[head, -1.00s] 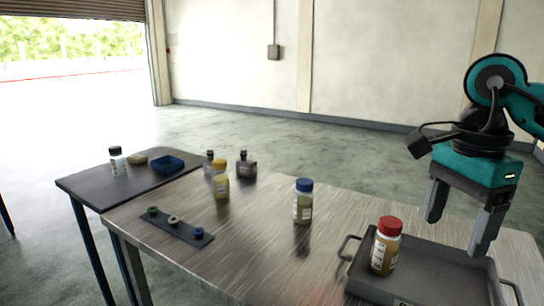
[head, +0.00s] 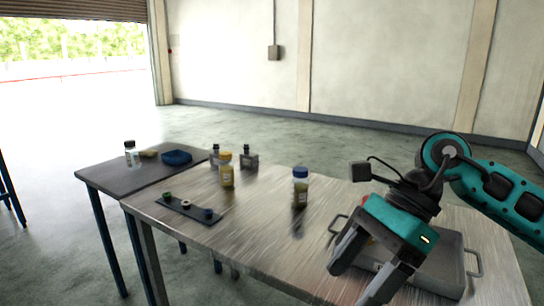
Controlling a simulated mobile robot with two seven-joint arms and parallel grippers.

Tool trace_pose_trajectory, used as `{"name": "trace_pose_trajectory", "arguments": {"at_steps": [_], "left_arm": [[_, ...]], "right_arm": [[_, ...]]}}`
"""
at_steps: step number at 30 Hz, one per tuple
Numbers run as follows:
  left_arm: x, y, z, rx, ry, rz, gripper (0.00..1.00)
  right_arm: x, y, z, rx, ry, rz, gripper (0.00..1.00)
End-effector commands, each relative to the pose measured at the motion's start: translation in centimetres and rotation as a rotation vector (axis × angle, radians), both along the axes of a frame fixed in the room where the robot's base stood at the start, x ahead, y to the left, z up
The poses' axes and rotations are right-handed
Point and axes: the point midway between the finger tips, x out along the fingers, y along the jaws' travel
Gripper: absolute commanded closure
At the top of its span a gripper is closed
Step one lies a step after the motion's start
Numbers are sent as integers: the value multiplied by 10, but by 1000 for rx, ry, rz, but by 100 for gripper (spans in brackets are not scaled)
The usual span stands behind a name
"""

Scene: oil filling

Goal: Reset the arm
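My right gripper (head: 367,283) comes in from the right side of the head view, over the near part of the metal table (head: 260,235). Its two grey fingers point down and are spread apart. I see nothing between them. The gripper hides most of the red-capped bottle (head: 366,238), of which only a bit of red shows behind it. The grey tray (head: 452,265) lies under and behind the gripper and is partly hidden. My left gripper is not in view.
A blue-capped bottle (head: 300,190) and a yellow-capped bottle (head: 227,172) stand on the table. A dark strip with several rings (head: 188,209) lies at left. A darker side table (head: 125,180) holds a white bottle (head: 132,156) and a blue bin (head: 177,157). The table's middle is clear.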

Motion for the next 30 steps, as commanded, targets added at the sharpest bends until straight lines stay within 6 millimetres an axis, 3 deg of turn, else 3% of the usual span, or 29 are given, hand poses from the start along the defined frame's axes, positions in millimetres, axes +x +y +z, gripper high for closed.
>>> {"name": "trace_pose_trajectory", "arguments": {"at_steps": [3, 6, 12, 16, 20, 23, 28, 29, 30], "left_arm": [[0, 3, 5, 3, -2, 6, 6], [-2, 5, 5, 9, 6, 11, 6], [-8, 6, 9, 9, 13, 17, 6], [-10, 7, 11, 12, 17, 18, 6], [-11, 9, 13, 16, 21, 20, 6], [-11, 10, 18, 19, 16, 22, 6], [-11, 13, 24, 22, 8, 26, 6], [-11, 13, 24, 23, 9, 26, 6], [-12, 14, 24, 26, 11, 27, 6]], "right_arm": [[-20, 51, 3, 257, 201, -72, 24], [-29, 82, 15, 467, 396, -167, 24], [-19, 110, 43, 841, 843, -430, 24], [5, 103, 45, 1050, 1166, -646, 24], [31, 81, 24, 1227, 1505, -893, 24], [47, 56, -10, 1343, 1770, -1105, 24], [44, 7, -99, 1498, 2219, -1512, 24], [39, -1, -118, -1485, -2242, 1554, 24], [29, -12, -142, -1382, -2143, 1516, 24]]}}
